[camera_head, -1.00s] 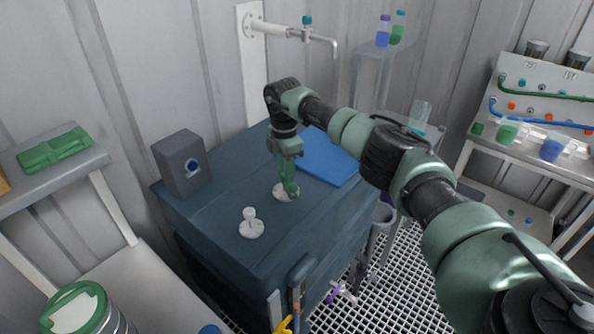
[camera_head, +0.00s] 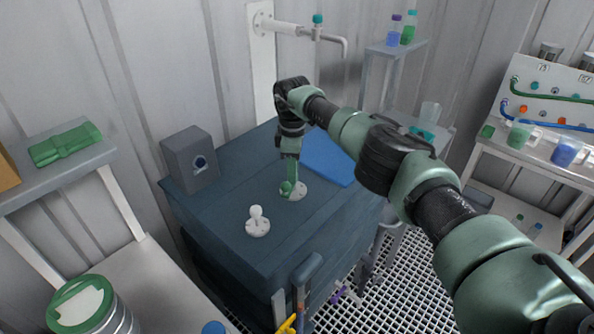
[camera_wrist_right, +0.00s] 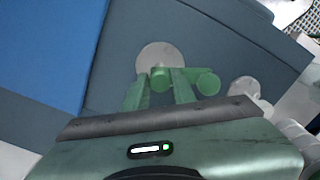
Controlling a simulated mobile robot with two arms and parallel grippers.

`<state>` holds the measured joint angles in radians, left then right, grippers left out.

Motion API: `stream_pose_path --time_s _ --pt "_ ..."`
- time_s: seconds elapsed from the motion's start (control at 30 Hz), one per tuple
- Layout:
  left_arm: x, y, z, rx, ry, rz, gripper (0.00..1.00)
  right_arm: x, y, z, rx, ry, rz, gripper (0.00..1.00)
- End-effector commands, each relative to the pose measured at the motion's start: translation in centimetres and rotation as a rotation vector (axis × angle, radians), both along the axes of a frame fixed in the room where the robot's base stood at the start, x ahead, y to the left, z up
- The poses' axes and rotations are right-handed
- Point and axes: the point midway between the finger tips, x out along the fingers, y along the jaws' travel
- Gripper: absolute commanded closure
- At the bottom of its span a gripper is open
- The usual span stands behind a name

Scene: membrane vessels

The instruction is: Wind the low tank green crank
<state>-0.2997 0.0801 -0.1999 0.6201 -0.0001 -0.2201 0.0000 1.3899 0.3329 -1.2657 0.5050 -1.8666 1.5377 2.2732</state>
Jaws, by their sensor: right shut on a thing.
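The green crank (camera_head: 287,189) sits on a round white base (camera_head: 300,191) on top of the low dark blue tank (camera_head: 230,226). My right gripper (camera_head: 291,175) points down over it and is shut on it. In the right wrist view, the gripper's green fingers (camera_wrist_right: 160,83) stand either side of a green part of the crank over the white base (camera_wrist_right: 158,56). A round green end (camera_wrist_right: 207,82) shows just right of the fingers. Gripper and crank are the same green, so the exact contact is hard to see. My left gripper is not in view.
A white knob on a round base (camera_head: 257,224) stands close by on the tank top. A grey box (camera_head: 190,160) is at the tank's back left, a blue panel (camera_head: 328,157) behind the crank. A wall tap (camera_head: 318,33) hangs above. A shelf (camera_head: 62,168) stands left.

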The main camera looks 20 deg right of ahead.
Motion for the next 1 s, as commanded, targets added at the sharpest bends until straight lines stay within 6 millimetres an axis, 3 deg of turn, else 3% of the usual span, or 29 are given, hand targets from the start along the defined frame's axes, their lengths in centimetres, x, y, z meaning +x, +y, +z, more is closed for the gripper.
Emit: stream_pose_path --time_s 0.43,0.47,0.5,0.53,0.87,1.0 --pt "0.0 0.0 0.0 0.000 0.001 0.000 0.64 0.2 -0.1 0.4 -0.004 -0.008 -0.009 1.00" --pt "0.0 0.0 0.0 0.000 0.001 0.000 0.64 0.2 -0.1 0.3 -0.003 -0.007 -0.009 0.66" --pt "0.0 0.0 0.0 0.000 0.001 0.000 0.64 0.2 -0.1 0.3 -0.003 -0.007 -0.008 0.55" --pt "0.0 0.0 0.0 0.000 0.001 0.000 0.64 0.2 -0.1 0.3 -0.003 -0.006 -0.008 0.52" --pt "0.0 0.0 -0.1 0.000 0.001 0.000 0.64 0.1 0.0 0.3 -0.002 -0.003 -0.006 0.52" --pt "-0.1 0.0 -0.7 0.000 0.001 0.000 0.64 0.2 0.0 1.8 -0.001 -0.006 -0.006 0.52"
